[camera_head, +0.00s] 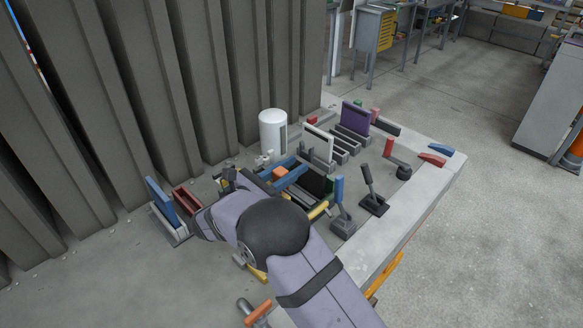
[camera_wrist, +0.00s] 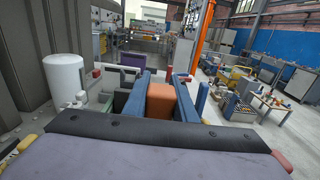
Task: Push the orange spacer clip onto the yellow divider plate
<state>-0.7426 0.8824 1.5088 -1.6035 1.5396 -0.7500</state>
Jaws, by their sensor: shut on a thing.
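The orange spacer clip (camera_wrist: 160,102) is between the two blue jaws of my gripper (camera_wrist: 162,88) in the wrist view. The jaws are shut on it from both sides. In the head view the clip (camera_head: 280,173) is a small orange block above the dark slots of the mould, with my gripper (camera_head: 283,176) around it. A yellow strip (camera_head: 318,210) shows beside my arm in the head view; I cannot tell whether it is the yellow divider plate. My arm hides part of the mould, and whether the clip touches a plate cannot be seen.
A white cylinder (camera_head: 273,131) stands behind. A blue-handled lever (camera_head: 340,191) and a black lever (camera_head: 369,181) stand right. The slab's right edge (camera_head: 440,185) is mostly clear.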

